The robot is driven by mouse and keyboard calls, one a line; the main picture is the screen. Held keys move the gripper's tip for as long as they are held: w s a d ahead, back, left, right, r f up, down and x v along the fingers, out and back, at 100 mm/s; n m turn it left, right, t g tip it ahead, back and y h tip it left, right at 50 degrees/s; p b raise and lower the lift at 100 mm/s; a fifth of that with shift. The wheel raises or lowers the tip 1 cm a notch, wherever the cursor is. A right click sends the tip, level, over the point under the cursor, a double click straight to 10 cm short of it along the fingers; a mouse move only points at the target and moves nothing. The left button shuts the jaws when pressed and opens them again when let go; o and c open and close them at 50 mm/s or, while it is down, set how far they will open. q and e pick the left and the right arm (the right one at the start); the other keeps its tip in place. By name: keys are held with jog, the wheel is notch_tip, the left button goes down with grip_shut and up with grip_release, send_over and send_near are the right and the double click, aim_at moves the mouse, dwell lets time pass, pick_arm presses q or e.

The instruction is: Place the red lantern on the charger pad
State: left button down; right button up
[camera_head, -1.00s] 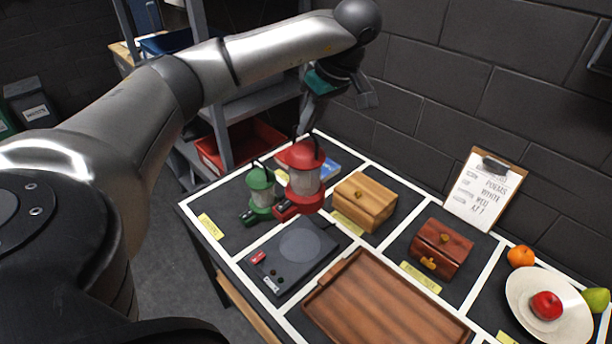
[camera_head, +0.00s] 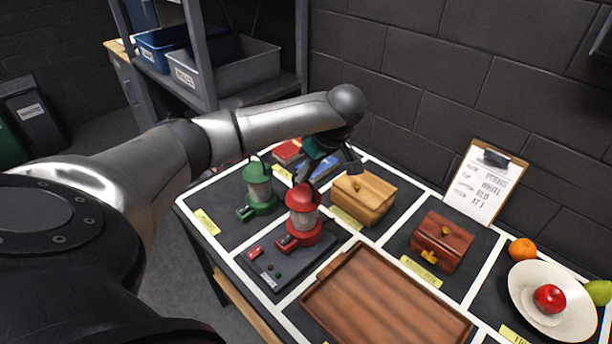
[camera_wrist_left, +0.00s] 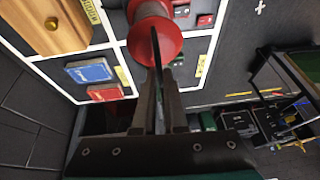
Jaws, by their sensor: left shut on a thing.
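The red lantern (camera_head: 303,222) stands upright over the round plate of the dark charger pad (camera_head: 270,272) in the head view, and its base covers that plate. I cannot tell whether the base touches the pad. My left gripper (camera_head: 300,181) is shut on the lantern's handle from above. In the left wrist view the red lantern (camera_wrist_left: 152,32) hangs at the fingertips of the left gripper (camera_wrist_left: 161,80), its thin dark handle between them. My right gripper is not in view.
A green lantern (camera_head: 259,187) stands close behind and left of the pad. A wooden box (camera_head: 363,197) is to the right, behind it. A wooden tray (camera_head: 318,300) lies right of the pad. A red-brown chest (camera_head: 441,241), a clipboard (camera_head: 484,187) and a fruit plate (camera_head: 525,285) are farther right.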

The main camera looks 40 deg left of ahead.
pick_arm(q)
jog(key=shift+f, duration=0.45)
jog(key=c, duration=1.4)
grip_release()
jog(key=shift+f, duration=0.15)
jog(key=o, duration=0.4)
jog(key=p+v, duration=0.1)
jog(key=v, duration=1.1)
